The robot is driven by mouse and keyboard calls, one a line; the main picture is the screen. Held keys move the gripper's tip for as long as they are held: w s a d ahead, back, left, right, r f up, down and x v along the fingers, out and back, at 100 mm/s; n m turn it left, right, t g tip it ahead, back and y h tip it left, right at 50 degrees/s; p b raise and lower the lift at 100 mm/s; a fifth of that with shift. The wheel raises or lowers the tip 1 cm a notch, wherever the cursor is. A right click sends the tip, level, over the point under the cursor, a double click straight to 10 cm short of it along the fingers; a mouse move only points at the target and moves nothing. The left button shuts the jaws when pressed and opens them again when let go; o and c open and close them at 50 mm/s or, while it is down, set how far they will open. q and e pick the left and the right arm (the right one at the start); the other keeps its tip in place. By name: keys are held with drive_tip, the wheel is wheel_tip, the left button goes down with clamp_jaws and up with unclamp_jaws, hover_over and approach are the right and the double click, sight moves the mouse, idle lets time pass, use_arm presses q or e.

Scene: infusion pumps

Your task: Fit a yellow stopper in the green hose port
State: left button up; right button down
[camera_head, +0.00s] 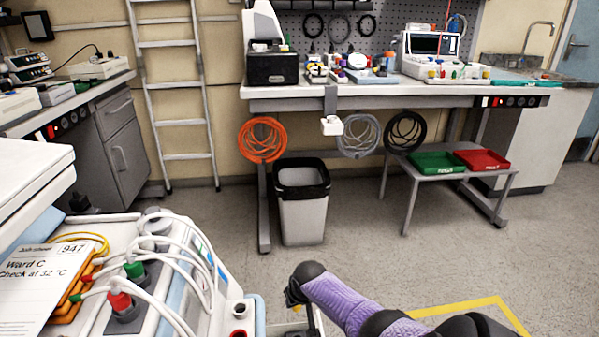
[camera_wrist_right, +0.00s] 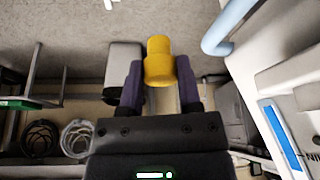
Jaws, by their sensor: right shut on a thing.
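A yellow stopper (camera_wrist_right: 159,62) is held between the purple-sided fingers of my right gripper (camera_wrist_right: 160,84), its narrower end pointing away from the palm. In the head view my right arm reaches in from the lower right, and the stopper cannot be made out there. The white pump unit (camera_head: 205,285) stands at the lower left, with a green hose connector (camera_head: 135,270) and a red one (camera_head: 120,301) on top. I cannot make out an open green port. My left gripper is out of view.
A clipped card (camera_head: 40,285) lies on the unit's left. A light blue rail (camera_wrist_right: 232,25) is right of the stopper in the wrist view. Beyond are a bin (camera_head: 302,215), a workbench (camera_head: 400,91), and a low table with green (camera_head: 437,163) and red trays (camera_head: 482,161).

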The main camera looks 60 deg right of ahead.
wheel_tip(320, 180, up, 15)
drive_tip(key=p, duration=1)
drive_tip(key=s+a+p, duration=0.2)
drive_tip(key=a+p, duration=0.3)
drive_tip(key=a, duration=1.7)
wheel_tip(320, 180, down, 5)
drive_tip(key=b, duration=0.3)
drive_tip(key=shift+w, duration=0.15)
use_arm(q)
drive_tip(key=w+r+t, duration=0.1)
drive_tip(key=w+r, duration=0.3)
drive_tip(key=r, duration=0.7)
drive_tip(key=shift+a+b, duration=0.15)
drive_tip(key=shift+b, duration=0.25)
use_arm(e)
drive_tip(key=shift+d+f, duration=0.1)
drive_tip(key=shift+f, duration=0.4)
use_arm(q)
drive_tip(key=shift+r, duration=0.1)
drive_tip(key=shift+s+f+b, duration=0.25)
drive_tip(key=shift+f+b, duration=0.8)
use_arm(e)
drive_tip(key=shift+f, duration=1.55)
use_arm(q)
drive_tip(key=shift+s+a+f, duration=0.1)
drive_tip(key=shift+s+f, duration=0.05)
use_arm(e)
drive_tip(key=shift+s+f, duration=0.2)
drive_tip(key=shift+f, duration=0.05)
